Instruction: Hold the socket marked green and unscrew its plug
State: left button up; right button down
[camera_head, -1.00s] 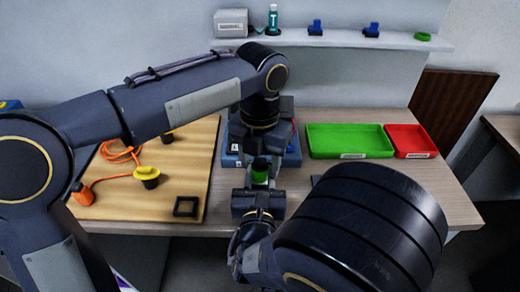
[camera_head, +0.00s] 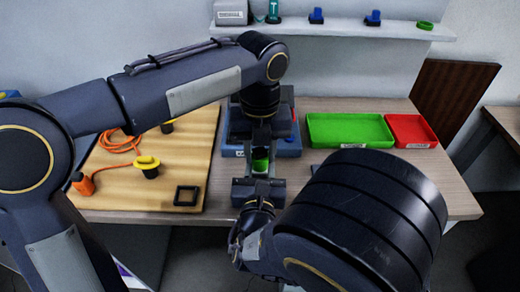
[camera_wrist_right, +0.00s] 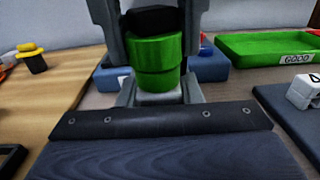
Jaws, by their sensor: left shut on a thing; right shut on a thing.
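A green ringed socket (camera_head: 260,160) stands upright between my two grippers, off the table. My right gripper (camera_head: 259,178) is shut on the socket's lower part from the near side. My left gripper (camera_head: 261,147) points down from above, with a finger on either side of the top. It is shut on the black plug (camera_wrist_right: 155,20) at the socket's top end. The plug and socket look in line and touching. The thread is hidden.
A blue holder (camera_head: 287,150) stands behind the grippers. A green tray (camera_head: 350,131) and red tray (camera_head: 411,130) lie to the right. A wooden board (camera_head: 120,200) at left carries yellow-topped plugs (camera_head: 148,167), orange cable and a black square frame (camera_head: 186,195). A shelf (camera_head: 340,31) runs behind.

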pick_arm(q)
jog(key=n, duration=1.3)
jog(key=shift+r, duration=0.1)
jog(key=n, duration=1.8)
jog(key=shift+n, duration=0.3)
jog(key=n, duration=1.7)
jog(key=shift+r, duration=0.2)
